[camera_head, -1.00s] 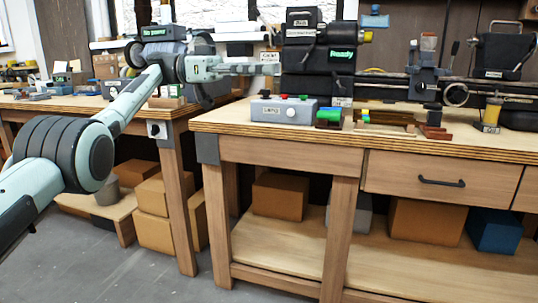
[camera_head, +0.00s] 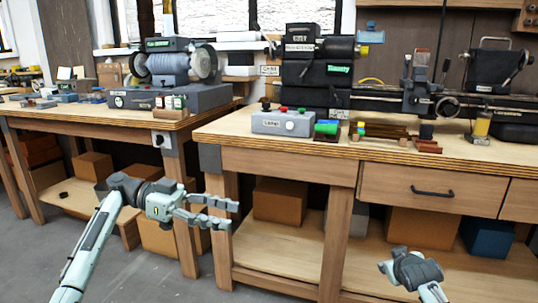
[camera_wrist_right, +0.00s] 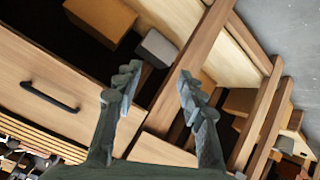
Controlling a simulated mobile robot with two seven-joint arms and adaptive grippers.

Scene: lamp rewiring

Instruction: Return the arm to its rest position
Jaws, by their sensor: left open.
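My left gripper (camera_head: 222,213) is in the head view, left of centre, in front of the gap between the two workbenches. Its fingers are apart and point right, with nothing between them. My right arm (camera_head: 415,275) shows only in part at the lower right of the head view. In the right wrist view my right gripper (camera_wrist_right: 155,88) has its two fingers spread apart, with nothing between them. The bench's legs and lower shelf lie behind it in that view.
The right workbench (camera_head: 300,147) carries a lathe (camera_head: 318,80), a grey control box (camera_head: 283,123) and small coloured parts. The left bench (camera_head: 90,115) carries a grinder (camera_head: 172,66). Cardboard boxes (camera_head: 276,200) sit on the lower shelves. The floor (camera_head: 165,280) in front is clear.

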